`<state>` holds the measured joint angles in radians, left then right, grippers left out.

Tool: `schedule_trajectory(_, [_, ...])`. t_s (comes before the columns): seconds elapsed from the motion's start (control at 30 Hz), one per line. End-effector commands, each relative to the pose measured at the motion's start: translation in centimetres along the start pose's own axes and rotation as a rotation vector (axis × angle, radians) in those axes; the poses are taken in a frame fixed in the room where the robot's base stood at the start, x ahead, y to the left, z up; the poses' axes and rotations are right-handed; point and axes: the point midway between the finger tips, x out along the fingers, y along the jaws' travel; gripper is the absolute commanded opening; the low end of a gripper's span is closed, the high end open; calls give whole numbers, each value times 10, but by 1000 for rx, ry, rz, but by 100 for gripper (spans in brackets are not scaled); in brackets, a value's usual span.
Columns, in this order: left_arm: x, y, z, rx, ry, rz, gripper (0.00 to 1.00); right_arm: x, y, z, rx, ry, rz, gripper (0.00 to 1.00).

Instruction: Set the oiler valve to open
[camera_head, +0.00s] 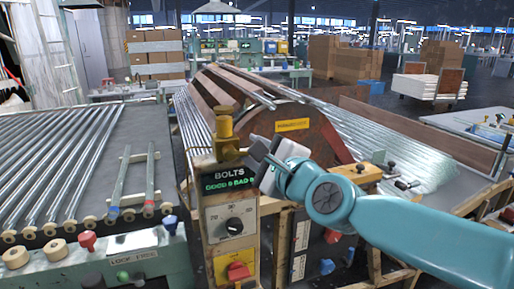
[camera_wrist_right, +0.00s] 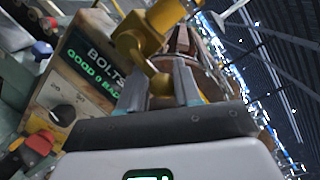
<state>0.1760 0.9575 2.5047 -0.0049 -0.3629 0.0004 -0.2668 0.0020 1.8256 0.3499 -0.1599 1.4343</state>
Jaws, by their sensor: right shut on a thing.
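The oiler valve (camera_head: 226,138) is a yellow brass fitting standing upright on top of the control post, above the BOLTS sign. In the right wrist view its brass body (camera_wrist_right: 138,42) rises beyond the fingers, and a rounded brass part (camera_wrist_right: 161,84) sits between them. My right gripper (camera_head: 250,156) comes in from the right at the valve's side. In the wrist view my right gripper (camera_wrist_right: 160,88) is shut on that brass part. The gripper hides part of it, and I cannot tell the valve's setting. My left gripper is not in view.
The control post (camera_head: 215,212) carries a black dial (camera_head: 234,226) and a red knob (camera_head: 238,271) below the valve. Glass tubes lie on a rack (camera_head: 60,165) at left. A rusty drum (camera_head: 270,110) stands behind the valve, with more tubes (camera_head: 400,145) at right.

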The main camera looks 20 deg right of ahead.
Motion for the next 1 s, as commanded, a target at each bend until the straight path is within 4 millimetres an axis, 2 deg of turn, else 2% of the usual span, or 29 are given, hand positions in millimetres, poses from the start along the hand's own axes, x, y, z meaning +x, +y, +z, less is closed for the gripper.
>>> schedule_trajectory(0.03, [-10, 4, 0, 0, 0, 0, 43, 0, -8, 6, -21, 0, -2, 3])
schedule_trajectory(0.4, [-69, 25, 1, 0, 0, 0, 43, 0, -23, 20, -334, 40, 48, 3])
schedule_trajectory(1.0, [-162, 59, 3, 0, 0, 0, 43, 3, -27, 44, -890, 110, 138, 2])
